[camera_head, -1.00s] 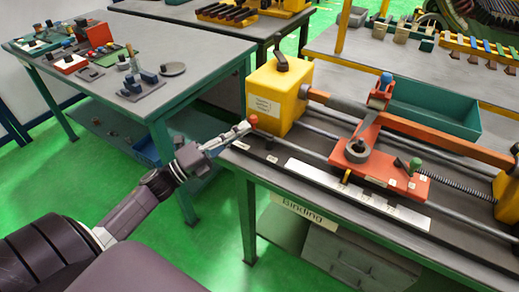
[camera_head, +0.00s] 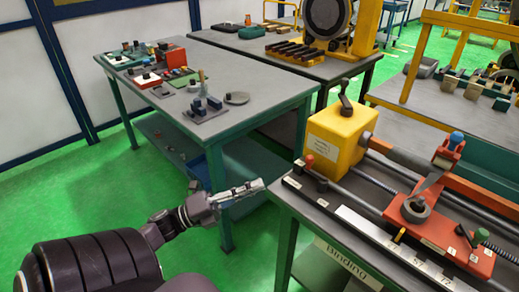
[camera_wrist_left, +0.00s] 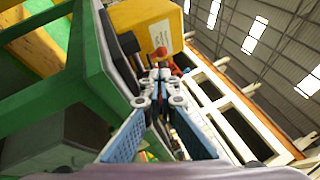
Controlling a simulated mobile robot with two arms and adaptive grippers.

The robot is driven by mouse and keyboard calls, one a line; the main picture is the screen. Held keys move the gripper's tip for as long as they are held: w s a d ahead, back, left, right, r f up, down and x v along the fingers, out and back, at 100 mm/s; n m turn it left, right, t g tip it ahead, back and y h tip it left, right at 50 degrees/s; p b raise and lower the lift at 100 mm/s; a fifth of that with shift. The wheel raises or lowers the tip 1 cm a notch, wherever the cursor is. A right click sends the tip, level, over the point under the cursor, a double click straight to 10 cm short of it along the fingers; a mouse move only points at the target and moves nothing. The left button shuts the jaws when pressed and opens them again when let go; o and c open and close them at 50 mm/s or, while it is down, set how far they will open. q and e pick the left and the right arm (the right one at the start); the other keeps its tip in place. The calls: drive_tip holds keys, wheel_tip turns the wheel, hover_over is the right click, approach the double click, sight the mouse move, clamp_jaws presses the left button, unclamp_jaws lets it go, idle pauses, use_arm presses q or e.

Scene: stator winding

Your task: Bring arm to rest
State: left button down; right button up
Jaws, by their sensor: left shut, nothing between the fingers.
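My left gripper (camera_head: 238,193) reaches in from the lower left in the head view. It is shut and empty, in front of the left end of the winding bench (camera_head: 288,201). In the left wrist view my left gripper (camera_wrist_left: 158,78) has its fingertips together, with the bench edge and the yellow housing (camera_wrist_left: 150,22) beyond. A red knob (camera_wrist_left: 160,53) appears just above the fingertips there. My right gripper is not in view.
The winding machine has a yellow housing (camera_head: 340,138) and a red carriage (camera_head: 440,228). A grey table (camera_head: 130,82) with small parts stands at the left. Another table (camera_head: 255,45) stands behind it. Green floor (camera_head: 75,190) is open at the left.

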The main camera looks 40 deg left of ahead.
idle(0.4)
use_arm(q)
drive_tip(key=a+f+n+y, duration=0.1)
drive_tip(key=f, duration=0.1)
drive_tip(key=f+n+y, duration=0.1)
drive_tip(key=f+n, duration=0.1)
drive_tip(key=w+a+f+n+y, duration=0.1)
drive_tip(key=f+n, duration=0.1)
drive_tip(key=shift+w+a+f+y, duration=0.1)
drive_tip(key=shift+a+f+y, duration=0.2)
drive_tip(key=shift+f+y, duration=0.1)
drive_tip(key=s+f+n+g+y, duration=0.35)
drive_tip(key=f+n, duration=0.25)
drive_tip(key=f, duration=0.9)
drive_tip(key=s+f+n+g+y, duration=0.35)
drive_tip(key=f+n, duration=0.35)
drive_tip(key=f, duration=0.9)
drive_tip(key=s+d+f+n+g, duration=0.4)
drive_tip(key=s+d+f, duration=0.3)
drive_tip(key=s+f, duration=0.5)
drive_tip(key=s+d+f+n+g, duration=0.1)
drive_tip(key=s+d+f+g, duration=0.2)
drive_tip(key=s+d+f, duration=0.2)
drive_tip(key=s+d+f+n+g, duration=0.1)
drive_tip(key=s+d+f+g, duration=0.2)
drive_tip(key=s, duration=0.8)
drive_tip(key=d+f, duration=0.2)
drive_tip(key=d, duration=0.2)
drive_tip(key=shift+s+f+n+g+h+p, duration=0.3)
drive_tip(key=shift+f+n+g+h, duration=0.1)
